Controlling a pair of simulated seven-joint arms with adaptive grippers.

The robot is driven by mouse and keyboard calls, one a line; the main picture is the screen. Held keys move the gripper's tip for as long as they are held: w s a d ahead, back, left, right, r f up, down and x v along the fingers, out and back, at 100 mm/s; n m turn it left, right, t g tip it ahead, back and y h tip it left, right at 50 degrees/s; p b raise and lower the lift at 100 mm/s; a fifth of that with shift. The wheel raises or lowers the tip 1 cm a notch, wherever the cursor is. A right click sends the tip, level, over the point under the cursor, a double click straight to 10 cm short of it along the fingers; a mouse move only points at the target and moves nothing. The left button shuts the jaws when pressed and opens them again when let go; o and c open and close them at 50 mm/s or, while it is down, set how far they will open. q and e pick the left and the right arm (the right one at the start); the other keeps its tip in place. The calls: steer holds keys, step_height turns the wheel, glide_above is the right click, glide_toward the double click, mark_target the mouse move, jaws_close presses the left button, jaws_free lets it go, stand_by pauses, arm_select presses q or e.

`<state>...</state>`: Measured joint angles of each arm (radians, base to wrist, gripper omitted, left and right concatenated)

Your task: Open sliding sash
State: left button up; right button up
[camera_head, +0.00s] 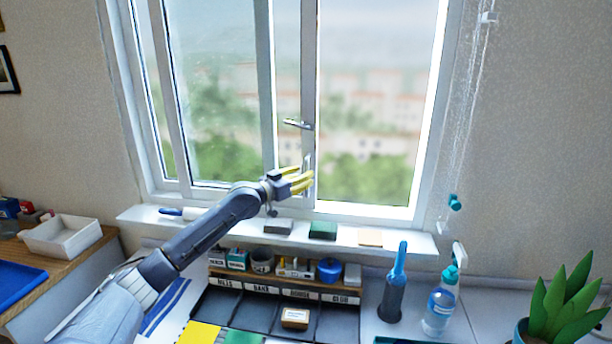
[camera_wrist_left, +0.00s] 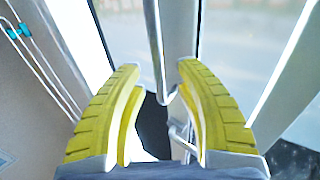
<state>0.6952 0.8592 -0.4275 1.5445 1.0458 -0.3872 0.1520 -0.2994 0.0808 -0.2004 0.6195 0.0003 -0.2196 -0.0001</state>
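The window's sliding sash (camera_head: 267,80) has a pale frame around a large pane. A metal lever handle (camera_head: 298,124) sits on the middle upright, with a slim vertical pull (camera_head: 307,162) below it. My left gripper (camera_head: 305,180) has yellow fingers and reaches to the lower part of that upright, beside the pull. In the left wrist view, its fingers (camera_wrist_left: 158,68) are spread apart, with a slim metal bar (camera_wrist_left: 156,50) showing between them. I cannot tell whether they touch it. My right gripper is in neither view.
The white sill (camera_head: 400,241) below holds a grey, a green and a tan block. A blind cord (camera_head: 470,110) hangs at the right.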

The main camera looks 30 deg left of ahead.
arm_select(q)
steer(key=v, duration=1)
stand_by(0.4)
